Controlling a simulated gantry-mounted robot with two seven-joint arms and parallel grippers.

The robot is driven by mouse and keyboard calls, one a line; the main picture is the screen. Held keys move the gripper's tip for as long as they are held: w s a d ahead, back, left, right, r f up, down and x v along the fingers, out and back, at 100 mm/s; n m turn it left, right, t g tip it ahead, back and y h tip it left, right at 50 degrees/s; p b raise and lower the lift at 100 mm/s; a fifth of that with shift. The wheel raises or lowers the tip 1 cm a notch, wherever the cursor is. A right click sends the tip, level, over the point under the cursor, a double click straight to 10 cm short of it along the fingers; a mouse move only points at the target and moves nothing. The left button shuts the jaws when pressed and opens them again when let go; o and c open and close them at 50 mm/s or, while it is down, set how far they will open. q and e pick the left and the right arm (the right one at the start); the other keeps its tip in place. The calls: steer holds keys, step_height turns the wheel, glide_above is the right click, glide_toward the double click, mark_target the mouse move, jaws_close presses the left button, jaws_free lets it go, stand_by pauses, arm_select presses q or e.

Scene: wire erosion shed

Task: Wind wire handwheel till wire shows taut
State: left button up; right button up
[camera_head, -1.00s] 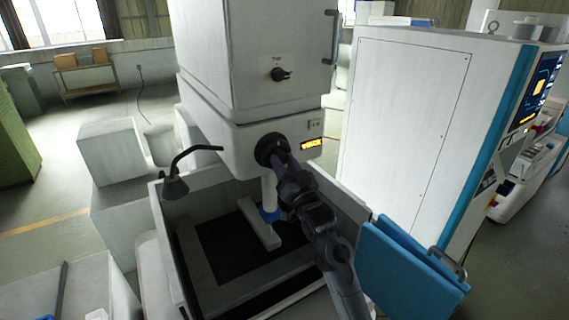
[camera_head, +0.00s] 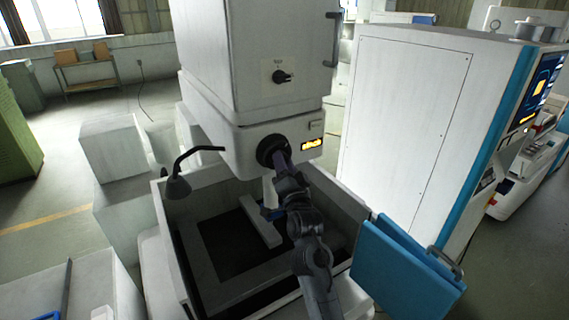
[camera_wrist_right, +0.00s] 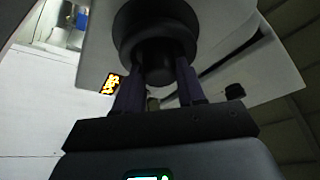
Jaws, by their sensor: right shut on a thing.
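The wire handwheel (camera_head: 270,148) is a dark round knob on the front of the white machine head. In the right wrist view the handwheel (camera_wrist_right: 155,35) fills the top middle. My right gripper (camera_head: 280,160) reaches up to it from below; in the wrist view its two fingers (camera_wrist_right: 158,80) are shut on the handwheel's hub. A small display (camera_head: 311,144) with glowing yellow-orange characters sits right of the handwheel. The characters are too small to read, and the display (camera_wrist_right: 110,84) is also lit in the wrist view. My left gripper is not in view.
A dark knob (camera_head: 282,76) sits on the cabinet above. Below is an open grey tank (camera_head: 340,190) with a pale bar inside. A black gooseneck lamp (camera_head: 178,187) stands at the tank's left. A blue panel (camera_head: 405,270) with a handle is at right, beside a white cabinet (camera_head: 400,120).

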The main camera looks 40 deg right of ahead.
stand_by(0.5)
steer(key=o, duration=1)
steer(key=shift+o, duration=0.2)
steer(key=shift+s+a, duration=0.1)
